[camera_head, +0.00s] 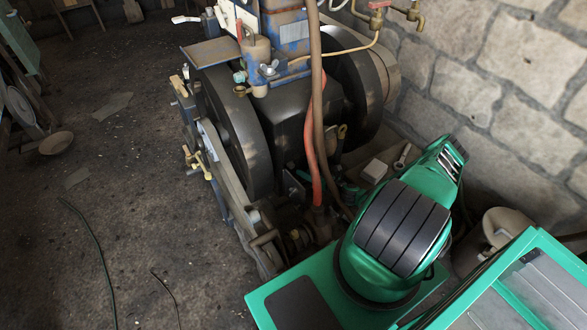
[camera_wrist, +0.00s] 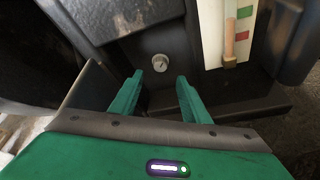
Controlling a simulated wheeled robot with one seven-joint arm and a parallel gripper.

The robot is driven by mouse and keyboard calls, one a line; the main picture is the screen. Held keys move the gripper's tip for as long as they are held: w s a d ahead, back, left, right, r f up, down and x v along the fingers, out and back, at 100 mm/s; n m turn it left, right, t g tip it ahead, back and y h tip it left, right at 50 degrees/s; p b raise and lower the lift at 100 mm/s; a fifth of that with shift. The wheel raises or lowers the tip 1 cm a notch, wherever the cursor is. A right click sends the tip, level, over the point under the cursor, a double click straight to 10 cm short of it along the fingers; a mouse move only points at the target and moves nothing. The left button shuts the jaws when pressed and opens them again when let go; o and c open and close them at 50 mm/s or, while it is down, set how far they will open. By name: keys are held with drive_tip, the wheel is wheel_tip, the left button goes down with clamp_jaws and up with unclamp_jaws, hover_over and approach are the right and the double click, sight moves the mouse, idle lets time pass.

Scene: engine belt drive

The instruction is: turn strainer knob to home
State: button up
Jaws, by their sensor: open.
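A small round light-coloured knob (camera_wrist: 160,62) sits on a dark surface in the wrist view; it may be the strainer knob, but it is too small to read its turn position. My gripper (camera_wrist: 160,77) is open, with its two green fingers apart. The knob shows in the gap between the fingertips, slightly beyond them, and nothing is held. I cannot tell the exact distance to it. In the head view my green arm reaches down beside the engine (camera_head: 285,120), and I cannot make out the knob there.
A pale panel (camera_wrist: 211,35) with green and red marks and a wooden-looking handle (camera_wrist: 230,40) stands right of the knob. Dark housings crowd both sides. In the head view, a red hose (camera_head: 309,150) and a brown hose run beside my arm, near a stone wall (camera_head: 480,70).

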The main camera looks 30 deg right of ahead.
sight(293, 166)
drive_tip(key=x, duration=0.9)
drive_tip(key=shift+d, duration=0.1)
drive_tip(key=c, duration=1.1)
